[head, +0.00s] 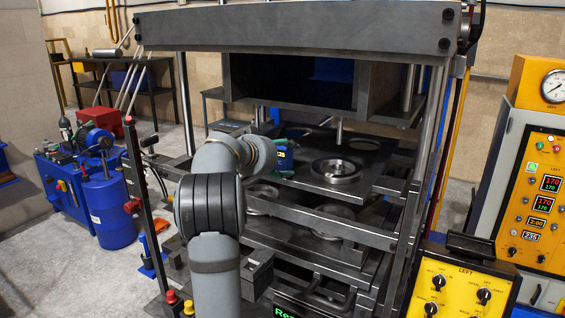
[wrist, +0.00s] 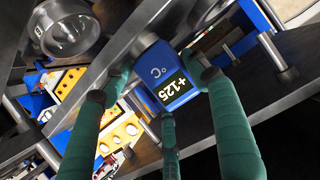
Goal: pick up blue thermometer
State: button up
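The blue thermometer (wrist: 160,62) has a dark display reading +125 and °C in the wrist view. The fingers look spread and straight, with a gap at the left finger. Contact at the right and lower fingers cannot be told. In the head view my arm hides most of the gripper.
The press's dark upper plate (head: 375,180) carries a round metal mould (head: 336,170) right of the thermometer. The press's top beam (head: 290,28) and steel posts frame the space. A yellow control panel (head: 462,292) stands front right, a blue drum (head: 108,212) at left.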

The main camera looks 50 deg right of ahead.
jog(key=c, duration=0.9)
jog(key=shift+r, duration=0.1)
jog(key=shift+c, duration=0.9)
